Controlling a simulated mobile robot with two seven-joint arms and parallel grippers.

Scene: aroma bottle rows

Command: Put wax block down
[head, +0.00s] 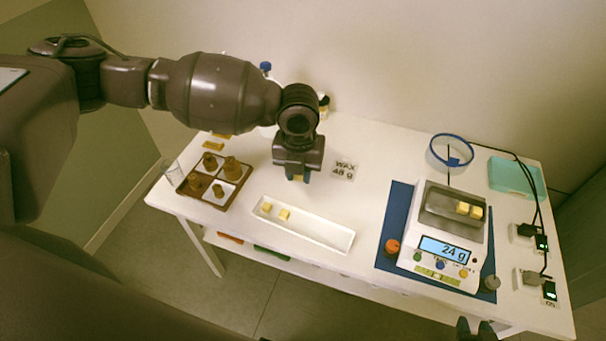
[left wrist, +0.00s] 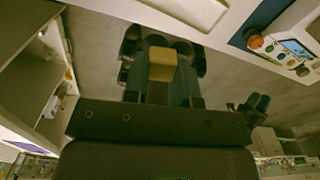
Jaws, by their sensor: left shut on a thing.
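My left gripper (head: 298,174) is shut on a pale yellow wax block (left wrist: 162,64), above the table behind the white tray. In the head view the fingers hide most of this block. The long white tray (head: 325,236) holds two wax blocks (head: 267,207) (head: 284,214) at its left end. Two more wax blocks (head: 462,208) (head: 476,211) sit on the pan of the scale (head: 440,225), whose display reads 24 g. My right gripper (head: 475,328) shows at the bottom edge of the head view, its fingers apart and empty.
A card (head: 344,170) reads WAX 48 g. A brown compartment box (head: 208,199) with several amber bottles stands at left. The scale rests on a blue mat (head: 396,205); an orange knob-like piece (head: 392,246) lies beside it. A blue ring (head: 451,136) stands behind. The tray's right part is bare.

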